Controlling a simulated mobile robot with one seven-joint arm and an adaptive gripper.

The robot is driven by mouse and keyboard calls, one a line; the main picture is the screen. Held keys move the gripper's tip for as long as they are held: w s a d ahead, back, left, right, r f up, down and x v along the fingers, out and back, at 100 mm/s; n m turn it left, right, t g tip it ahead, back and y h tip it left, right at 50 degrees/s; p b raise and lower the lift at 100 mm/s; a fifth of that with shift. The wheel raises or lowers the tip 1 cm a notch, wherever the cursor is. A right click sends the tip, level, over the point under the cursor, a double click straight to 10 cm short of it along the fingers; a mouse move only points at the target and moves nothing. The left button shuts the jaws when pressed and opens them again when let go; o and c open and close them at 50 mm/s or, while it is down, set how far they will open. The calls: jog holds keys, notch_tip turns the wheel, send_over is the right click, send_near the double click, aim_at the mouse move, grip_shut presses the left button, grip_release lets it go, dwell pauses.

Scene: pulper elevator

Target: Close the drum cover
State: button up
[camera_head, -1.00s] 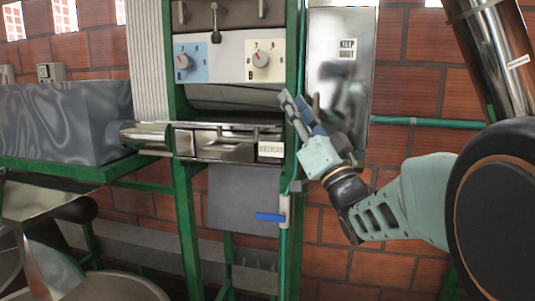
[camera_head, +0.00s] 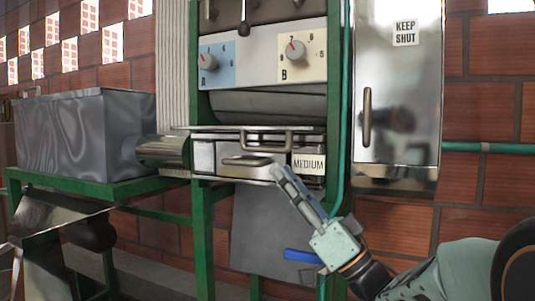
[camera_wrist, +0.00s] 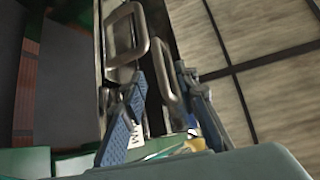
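A dark curved metal panel (camera_head: 268,104), which may be the drum cover, sits below the dial plate. Under it is a flat metal tray-like part with an upper loop handle (camera_head: 268,138) and a lower handle (camera_head: 246,161), next to a "MEDIUM" label (camera_head: 308,164). I cannot tell for certain which part is the cover. My gripper (camera_head: 280,172) is in front of this part, just right of the lower handle. In the wrist view, my gripper (camera_wrist: 161,74) has its blue-padded fingers apart, with one handle (camera_wrist: 164,76) between or just beyond them; contact is unclear.
A shut steel cabinet (camera_head: 397,90) marked "KEEP SHUT" hangs at the right. A green post and pipe stand between it and the machine. A blue lever (camera_head: 302,256) is below my gripper. A grey metal box (camera_head: 85,135) stands on a green frame at the left.

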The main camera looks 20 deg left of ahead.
aim_at(264, 150)
jog(key=x, duration=0.7)
jog(key=shift+w+a+r, duration=0.1)
jog(key=shift+a+r, duration=0.15)
jog(key=shift+r, duration=0.1)
jog(key=shift+c, duration=0.3)
grip_shut()
